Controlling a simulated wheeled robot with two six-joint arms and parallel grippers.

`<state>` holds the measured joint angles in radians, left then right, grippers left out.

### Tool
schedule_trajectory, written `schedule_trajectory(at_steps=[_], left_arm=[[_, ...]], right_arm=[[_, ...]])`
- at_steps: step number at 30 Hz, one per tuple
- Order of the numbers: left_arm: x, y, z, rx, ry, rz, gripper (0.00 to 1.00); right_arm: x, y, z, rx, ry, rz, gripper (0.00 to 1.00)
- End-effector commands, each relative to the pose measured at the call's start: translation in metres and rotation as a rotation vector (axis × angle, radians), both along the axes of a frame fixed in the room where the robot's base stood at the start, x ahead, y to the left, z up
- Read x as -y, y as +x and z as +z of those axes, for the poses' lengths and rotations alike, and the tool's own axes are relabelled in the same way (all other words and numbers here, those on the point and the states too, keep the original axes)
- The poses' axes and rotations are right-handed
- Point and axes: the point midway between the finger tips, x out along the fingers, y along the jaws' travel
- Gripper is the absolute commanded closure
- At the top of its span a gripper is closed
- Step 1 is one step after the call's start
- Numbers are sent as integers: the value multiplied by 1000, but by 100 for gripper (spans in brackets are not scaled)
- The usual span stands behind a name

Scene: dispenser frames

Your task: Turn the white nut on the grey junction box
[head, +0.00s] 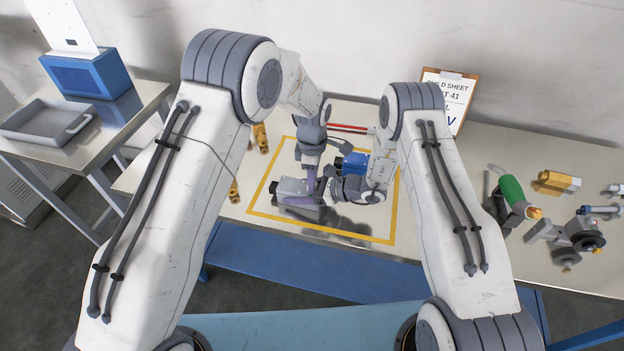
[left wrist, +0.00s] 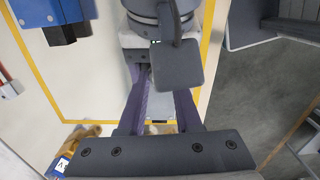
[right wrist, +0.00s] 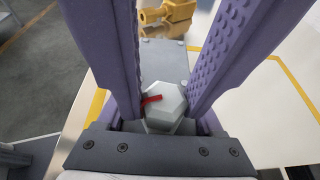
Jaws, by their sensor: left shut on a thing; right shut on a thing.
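The grey junction box (head: 291,187) lies inside the yellow outline on the table. The white nut (right wrist: 170,108) is a faceted piece with a red mark, seen in the right wrist view in front of the grey box (right wrist: 164,62). My right gripper (head: 322,190) comes in from the right, its purple fingers on either side of the nut, shut on it. My left gripper (head: 311,181) reaches down from above and is shut on the junction box; part of the box shows between its fingers in the left wrist view (left wrist: 160,107). In the head view the nut is hidden by the grippers.
A blue block (head: 352,163) stands just behind the grippers. Yellow fittings (head: 260,137) lie left of the outline. A green cylinder (head: 511,190) and several other parts lie at the right. A clipboard (head: 455,90) leans at the back. A grey tray (head: 45,122) sits on the left side table.

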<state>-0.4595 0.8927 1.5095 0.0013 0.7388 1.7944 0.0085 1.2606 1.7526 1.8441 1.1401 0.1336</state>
Motion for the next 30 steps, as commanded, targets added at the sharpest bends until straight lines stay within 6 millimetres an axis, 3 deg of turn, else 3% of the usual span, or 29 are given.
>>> schedule_trajectory(at_steps=[10,21,22,23,30], left_arm=[[0,1,0,1,1,-326,100],[0,1,0,2,2,-364,100],[0,1,0,2,2,-363,60],[0,1,0,2,2,-363,54],[0,0,0,1,1,-362,54]], right_arm=[[0,0,0,0,1,2,100],[0,-1,0,0,1,2,100],[0,-1,0,0,1,2,100],[0,-1,0,0,1,2,100],[0,0,0,1,1,1,100]])
